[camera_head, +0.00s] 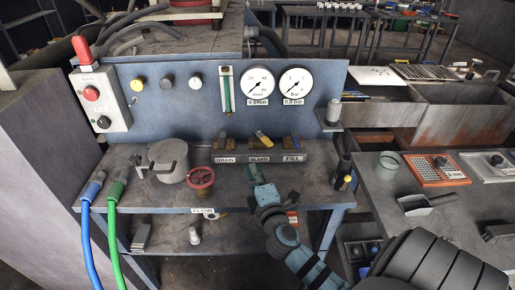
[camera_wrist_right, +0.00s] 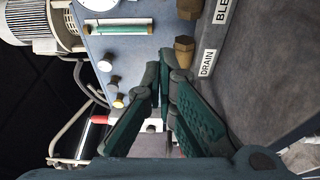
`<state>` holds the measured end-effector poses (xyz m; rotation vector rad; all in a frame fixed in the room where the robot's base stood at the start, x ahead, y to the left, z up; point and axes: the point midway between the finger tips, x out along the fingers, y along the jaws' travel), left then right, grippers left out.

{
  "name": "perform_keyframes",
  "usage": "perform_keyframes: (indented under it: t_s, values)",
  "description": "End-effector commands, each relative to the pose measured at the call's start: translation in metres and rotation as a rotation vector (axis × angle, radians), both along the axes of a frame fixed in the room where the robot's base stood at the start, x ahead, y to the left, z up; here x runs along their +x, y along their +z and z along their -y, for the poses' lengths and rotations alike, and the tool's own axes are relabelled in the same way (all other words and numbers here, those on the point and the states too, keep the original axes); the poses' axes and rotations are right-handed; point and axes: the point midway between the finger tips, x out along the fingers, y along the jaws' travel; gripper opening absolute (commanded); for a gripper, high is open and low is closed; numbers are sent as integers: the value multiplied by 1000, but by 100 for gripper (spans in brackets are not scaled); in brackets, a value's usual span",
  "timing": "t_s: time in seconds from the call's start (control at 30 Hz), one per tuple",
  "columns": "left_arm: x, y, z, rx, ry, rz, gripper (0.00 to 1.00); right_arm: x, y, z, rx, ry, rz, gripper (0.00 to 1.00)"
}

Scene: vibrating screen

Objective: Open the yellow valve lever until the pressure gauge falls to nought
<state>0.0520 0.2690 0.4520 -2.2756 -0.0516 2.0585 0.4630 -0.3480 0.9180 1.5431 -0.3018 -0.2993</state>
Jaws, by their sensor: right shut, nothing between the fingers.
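The yellow valve lever (camera_head: 263,137) sits on top of the middle valve, above the BLEED label (camera_head: 260,160), and looks slanted. The bar pressure gauge (camera_head: 295,84) is a white dial on the blue panel; its needle is too small to read surely. My right gripper (camera_head: 252,170) is shut and empty, just in front of the valve block, below and apart from the lever. In the right wrist view my right gripper (camera_wrist_right: 165,62) has its tips together beside a brass fitting (camera_wrist_right: 184,50) near the DRAIN label (camera_wrist_right: 207,62). The lever is not clear there. My left gripper is not in view.
A lidded metal pot (camera_head: 169,160) and a red handwheel (camera_head: 201,177) stand left of the valve block. A second dial (camera_head: 260,84) is beside the gauge. Blue (camera_head: 88,225) and green (camera_head: 115,230) hoses hang at the left. A grey side table (camera_head: 450,218) stands at the right.

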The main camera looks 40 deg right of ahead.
Motion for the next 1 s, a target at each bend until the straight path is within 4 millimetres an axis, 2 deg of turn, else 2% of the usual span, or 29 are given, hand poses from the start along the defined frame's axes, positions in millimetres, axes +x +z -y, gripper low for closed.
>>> perform_keyframes:
  t_s: [0.4, 0.5, 0.63, 1.0]
  values:
    - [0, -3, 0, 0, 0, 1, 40, 81, 0, 33, 5, -3, 1, 0]
    - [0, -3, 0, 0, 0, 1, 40, 77, 0, 52, 0, -2, -2, 0]
    - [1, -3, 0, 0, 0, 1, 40, 74, -1, 66, 4, -1, -2, 0]
    - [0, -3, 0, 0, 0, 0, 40, 73, -1, 72, 7, -1, -1, 0]
